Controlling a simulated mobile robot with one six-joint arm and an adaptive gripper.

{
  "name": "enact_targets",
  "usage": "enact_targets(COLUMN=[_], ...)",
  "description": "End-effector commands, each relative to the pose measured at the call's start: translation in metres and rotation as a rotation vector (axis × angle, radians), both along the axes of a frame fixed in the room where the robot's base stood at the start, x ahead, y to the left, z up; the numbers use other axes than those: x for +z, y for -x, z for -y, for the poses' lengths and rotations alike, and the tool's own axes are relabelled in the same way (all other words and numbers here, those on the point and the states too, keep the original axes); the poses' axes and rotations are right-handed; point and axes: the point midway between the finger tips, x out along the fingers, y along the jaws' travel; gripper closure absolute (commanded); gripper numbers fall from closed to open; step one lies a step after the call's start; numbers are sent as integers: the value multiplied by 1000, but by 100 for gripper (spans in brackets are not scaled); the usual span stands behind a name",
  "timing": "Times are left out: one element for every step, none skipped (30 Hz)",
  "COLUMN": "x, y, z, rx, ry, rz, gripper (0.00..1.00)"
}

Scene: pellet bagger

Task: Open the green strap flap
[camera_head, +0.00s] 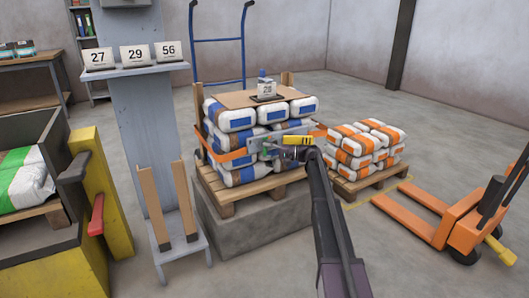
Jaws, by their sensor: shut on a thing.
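An orange strap (239,154) runs around a stack of white and blue bags on a wooden pallet. A grey plate (252,144) sits on the strap at the front of the stack, with a yellow and black marking at its right. A small piece of the green strap flap (266,142) shows in front of the plate. My gripper (270,149) reaches in from the right, at the plate, and is shut on the flap. The fingers are small and dark here, and they hide much of the flap, so its angle cannot be told.
The pallet (229,205) stands on a concrete block. A cardboard sheet with a "26" card (267,89) tops the bags. Orange-marked bags (352,147) stand close on the right, with an orange pallet truck (440,212) beyond. A grey post (147,120) stands left.

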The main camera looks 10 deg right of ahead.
Motion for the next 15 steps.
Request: enact_targets(x=[0,0,0,0,0,0,0,-1,-1,-1,-1,-1,-1,-1,-1], y=[-3,-2,-2,-2,-1,-1,-1,0,0,0,0,1,1,1,2], z=[5,5,7,8,8,9,10,11,11,12,12,13,13,13,13], rx=[29,48,70,86,101,118,130,140,153,161,168,175,179,183,187], ry=[1,1,1,1,2,2,2,2,2,2,2,2,2,2,2], rz=[0,0,0,0,-1,-1,-1,-1,-1,-1,-1,-1,-1,-1,-1], gripper=[85,85,85,85,85,85,85,85,85,85,85,85,85,85,85])
